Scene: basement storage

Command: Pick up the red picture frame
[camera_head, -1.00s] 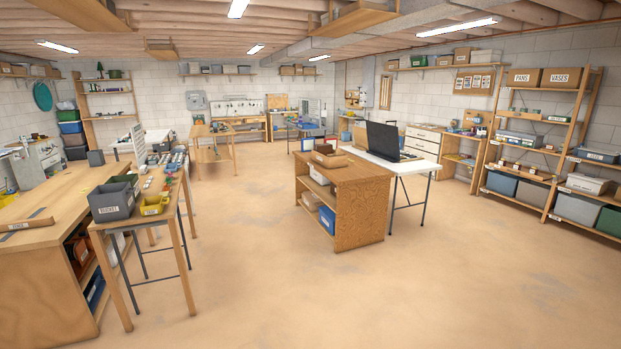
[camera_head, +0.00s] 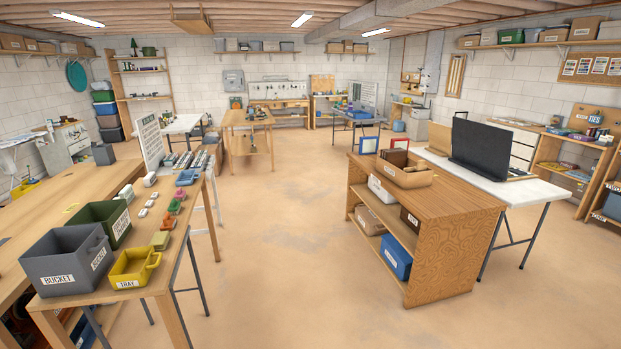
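Neither of my grippers shows in the head view.
The floor between the left tables and the shelf unit is clear (camera_head: 275,230). A left table carries a grey bucket (camera_head: 66,262), a yellow tray (camera_head: 135,268) and a green bin (camera_head: 105,221). A white table (camera_head: 485,178) with a black screen stands behind the unit.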

